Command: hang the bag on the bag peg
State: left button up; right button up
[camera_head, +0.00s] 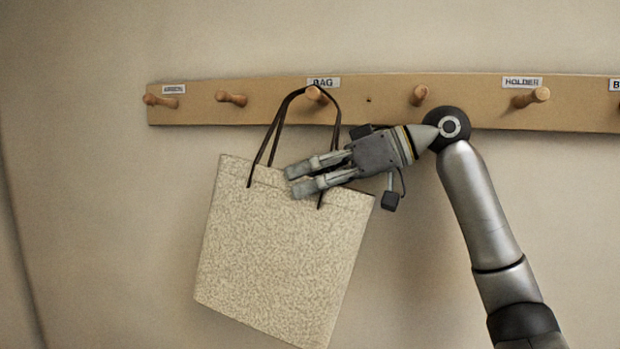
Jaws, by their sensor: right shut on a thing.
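The bag (275,255) is a pale, speckled tote with dark strap handles (276,130). It hangs tilted in front of the wall, its right side lower at the bottom. The bag peg (315,95) is a short wooden peg under the label "BAG" (323,83). The top of the handle loop arches at this peg, and the peg's end shows at the loop. I cannot tell whether the peg bears the bag's weight. My right gripper (293,182) comes from the right and is shut on the bag at its upper edge, below the peg. My left gripper is out of view.
A wooden rail (450,95) runs across the wall. Other pegs stand at the far left (158,100), left of the bag peg (231,99), right of it (418,96) and under "HOLDER" (531,98). These pegs are bare. The wall at left is clear.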

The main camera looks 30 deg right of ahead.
dwell(0.3)
jog(key=o, duration=1.6)
